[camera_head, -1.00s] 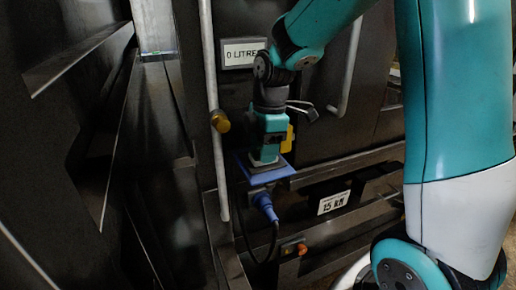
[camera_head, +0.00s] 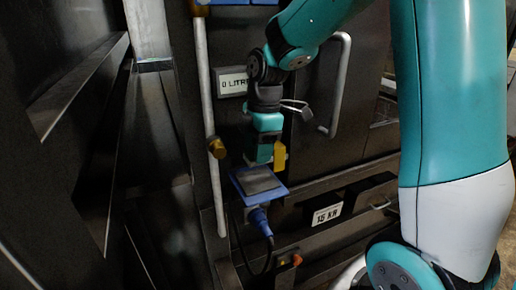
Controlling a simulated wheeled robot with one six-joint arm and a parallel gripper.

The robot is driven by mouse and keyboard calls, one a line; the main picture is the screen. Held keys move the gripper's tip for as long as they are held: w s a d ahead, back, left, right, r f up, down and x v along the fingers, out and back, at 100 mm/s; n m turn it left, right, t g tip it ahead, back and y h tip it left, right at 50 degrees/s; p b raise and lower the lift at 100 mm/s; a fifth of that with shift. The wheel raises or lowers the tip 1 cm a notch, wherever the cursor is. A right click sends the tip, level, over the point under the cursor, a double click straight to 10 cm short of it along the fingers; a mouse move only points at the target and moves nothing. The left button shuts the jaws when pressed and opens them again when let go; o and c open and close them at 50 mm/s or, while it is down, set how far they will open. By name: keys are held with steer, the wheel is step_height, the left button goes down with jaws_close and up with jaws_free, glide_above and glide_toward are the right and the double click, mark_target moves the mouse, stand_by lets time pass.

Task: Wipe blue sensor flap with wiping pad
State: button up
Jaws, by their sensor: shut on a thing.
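The blue sensor flap (camera_head: 279,189) is a tilted square plate with a dark grey middle, at the centre of the head view. A blue plug with a black cable (camera_head: 259,220) sits just under it. My gripper (camera_head: 263,158), teal, points down just above the flap's back edge, with the grey middle uncovered in front of it. The gripper is shut on the wiping pad, which is small and hard to make out at its fingers. A yellow piece (camera_head: 280,158) shows at the gripper's right side; I cannot tell whether it belongs to the pad.
A vertical pipe with a brass fitting (camera_head: 217,148) stands close left of the flap. A "0 LITRE" label (camera_head: 232,82) is behind my arm. A grey door handle (camera_head: 340,85) and a "15 KN" label (camera_head: 327,214) are to the right. An orange knob (camera_head: 296,259) is below.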

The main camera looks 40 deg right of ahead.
step_height(320, 180, up, 3)
steer(key=p, duration=0.2)
steer(key=shift+p, duration=0.3)
stand_by(0.5)
